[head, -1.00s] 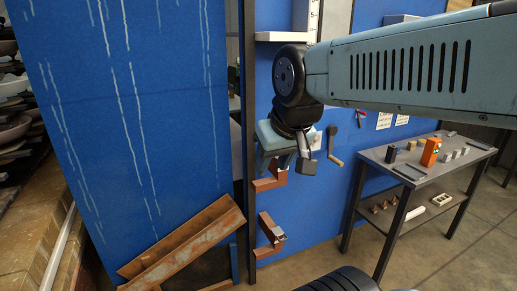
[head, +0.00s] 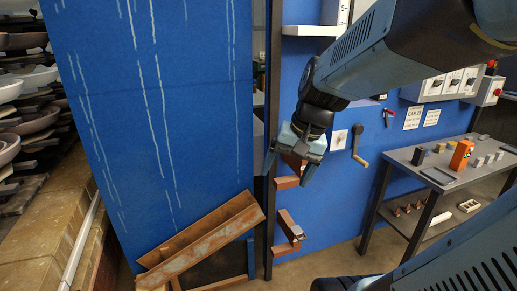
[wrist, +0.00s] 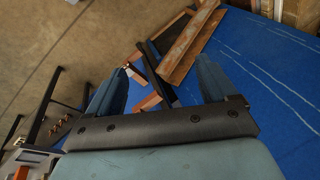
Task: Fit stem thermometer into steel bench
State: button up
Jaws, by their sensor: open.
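The steel bench (head: 408,158) stands at the right in the head view, with a dark grey top and a lower shelf (head: 433,230). An orange boxy object (head: 461,155) and several small grey blocks stand on it. I cannot pick out a stem thermometer in either view. My gripper (head: 289,172) is in front of the blue panel, left of the bench and apart from it. It points downward, and its two fingers are spread. In the wrist view my gripper (wrist: 163,75) is open with nothing between the fingers. Part of the bench shows at the lower left there.
Rusty brown brackets (head: 287,232) stick out from a dark post beside my gripper. A rusty channel beam (head: 203,240) leans below the blue panel (head: 150,110). A crank handle (head: 358,145) is on the blue wall. Shelves of dishes stand far left. Floor shows before the bench.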

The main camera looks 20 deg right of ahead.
jog(key=w+d+f+m+t+y, duration=0.2)
jog(key=w+d+f+m+y, duration=0.2)
jog(key=w+m, duration=0.25)
jog(key=w+d+f+m+t+y, duration=0.1)
jog(key=w+d+f+m+y, duration=0.3)
jog(key=w+m, duration=0.25)
jog(key=w+d+f+m+t+h, duration=0.2)
jog(key=d+m+t, duration=0.45)
jog(key=d, duration=0.35)
jog(key=w+d+f+m+t+h, duration=0.1)
jog(key=w+d+f+m+t, duration=0.1)
jog(key=d+m+t, duration=0.6)
jog(key=shift+w+a+f+n+g+h, duration=0.15)
jog(key=shift+w+a+g, duration=0.45)
jog(key=shift+w, duration=1.45)
jog(key=shift+w+a+f+g+h, duration=0.15)
jog(key=shift+w+a+g, duration=0.45)
jog(key=shift+w, duration=1.5)
jog(key=shift+w+a+f+n+g, duration=0.15)
jog(key=shift+w+a+g, duration=0.45)
jog(key=shift+w, duration=1.45)
jog(key=shift+c, duration=0.2)
